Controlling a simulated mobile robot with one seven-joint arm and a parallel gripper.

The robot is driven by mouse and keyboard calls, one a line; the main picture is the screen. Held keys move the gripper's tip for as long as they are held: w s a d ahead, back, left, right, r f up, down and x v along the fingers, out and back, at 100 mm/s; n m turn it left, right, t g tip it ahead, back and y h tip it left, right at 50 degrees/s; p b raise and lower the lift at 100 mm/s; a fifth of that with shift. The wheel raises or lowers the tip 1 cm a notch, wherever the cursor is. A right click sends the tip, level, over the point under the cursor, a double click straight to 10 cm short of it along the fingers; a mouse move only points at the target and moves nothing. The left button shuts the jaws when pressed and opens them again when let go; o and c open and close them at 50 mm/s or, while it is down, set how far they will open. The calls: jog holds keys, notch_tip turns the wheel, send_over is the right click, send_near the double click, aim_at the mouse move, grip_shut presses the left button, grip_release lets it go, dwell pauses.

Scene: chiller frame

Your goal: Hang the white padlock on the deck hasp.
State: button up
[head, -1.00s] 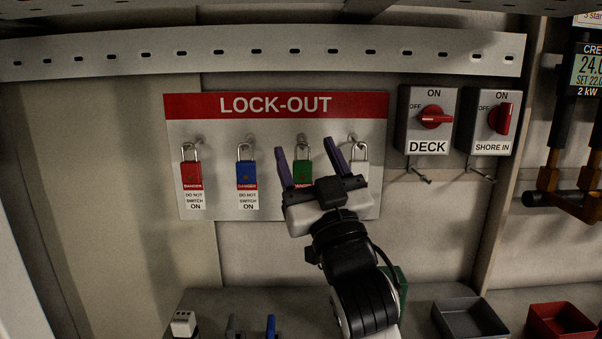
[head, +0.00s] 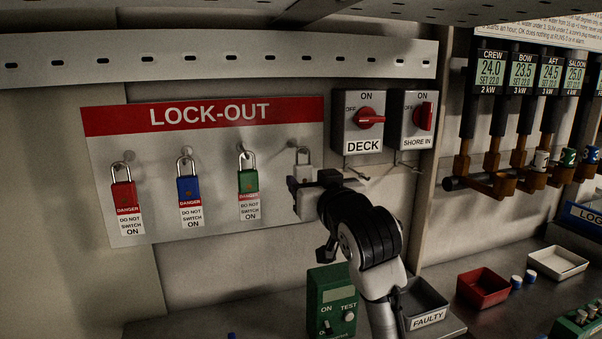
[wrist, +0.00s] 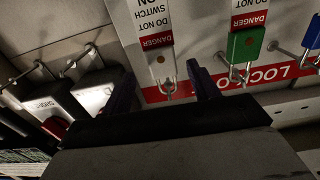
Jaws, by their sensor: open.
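The white padlock (head: 303,159) hangs from the rightmost peg of the lock-out board, and my gripper partly covers its body in the head view. In the wrist view, which looks upside down, the white padlock (wrist: 161,66) shows shackle down between my two fingers. My gripper (head: 300,186) is open in front of it, with a finger on either side in the wrist view (wrist: 162,86). I cannot tell whether the fingers touch it. The deck hasp (head: 358,174) is a thin metal rod sticking out below the DECK switch (head: 363,125). It also shows in the wrist view (wrist: 80,58).
Red (head: 124,196), blue (head: 188,188) and green (head: 248,182) padlocks hang to the left. The SHORE IN switch (head: 419,120) has its own rod close beside the deck one. A green tester (head: 333,299), a FAULTY tray (head: 425,302) and a red tray (head: 484,288) stand below.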

aim_at(305, 175)
jog(key=p+x, duration=0.2)
jog(key=x, duration=0.4)
jog(key=shift+s+a+r, duration=0.1)
jog(key=shift+a+r, duration=0.05)
jog(key=shift+w+a, duration=0.1)
jog(key=shift+w, duration=0.35)
jog(key=c, duration=1.2)
